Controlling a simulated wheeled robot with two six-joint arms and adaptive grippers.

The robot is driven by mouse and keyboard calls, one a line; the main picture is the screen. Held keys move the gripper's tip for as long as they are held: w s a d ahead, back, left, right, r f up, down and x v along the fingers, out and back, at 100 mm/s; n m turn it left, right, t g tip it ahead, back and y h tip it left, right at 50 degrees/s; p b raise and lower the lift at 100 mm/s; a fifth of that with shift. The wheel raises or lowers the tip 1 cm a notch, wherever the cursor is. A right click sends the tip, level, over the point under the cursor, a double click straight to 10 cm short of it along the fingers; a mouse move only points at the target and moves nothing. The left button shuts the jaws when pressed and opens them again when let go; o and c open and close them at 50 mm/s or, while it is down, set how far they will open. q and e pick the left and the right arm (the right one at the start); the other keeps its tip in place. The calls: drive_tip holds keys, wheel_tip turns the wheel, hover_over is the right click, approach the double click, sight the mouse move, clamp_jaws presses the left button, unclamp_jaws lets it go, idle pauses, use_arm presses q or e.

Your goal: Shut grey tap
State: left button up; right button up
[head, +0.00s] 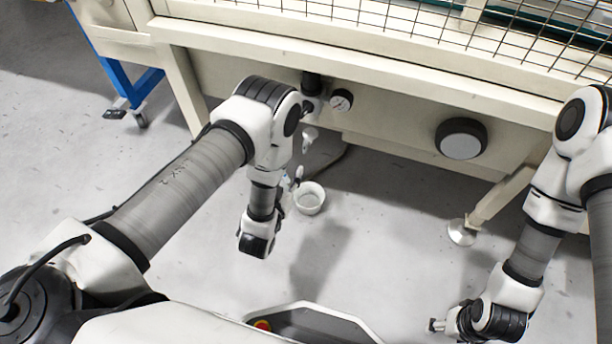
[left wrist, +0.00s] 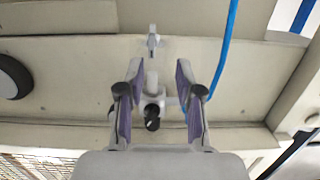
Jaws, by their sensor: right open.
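The grey tap (head: 309,140) hangs under the front of the cream machine, partly behind my left arm in the head view. In the left wrist view, a small grey piece of it (left wrist: 152,40) shows beyond the fingertips, and a pale fitting with a dark round end shows between the fingers. I cannot tell the handle's exact position. My right gripper (head: 437,325) is open and empty, low at the right, far from the tap.
A blue hose (left wrist: 223,50) passes beside my left fingers.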

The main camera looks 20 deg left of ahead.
sight(304, 149)
use_arm(q)
drive_tip(key=shift+t, duration=0.8)
drive_tip(key=w+b, duration=0.1)
drive_tip(key=w, duration=0.1)
drive_tip(key=w+d, duration=0.1)
drive_tip(key=w, duration=0.2)
drive_tip(key=w+b, duration=0.1)
drive_tip(key=w, duration=0.2)
drive_tip(key=shift+w+d+f+b, duration=0.1)
drive_tip(key=shift+w+d+b, duration=0.1)
drive_tip(key=shift+b, duration=0.1)
drive_tip(key=shift+s, duration=0.1)
clamp_jaws()
use_arm(e)
wheel_tip(304, 149, down, 4)
drive_tip(key=shift+f, duration=0.15)
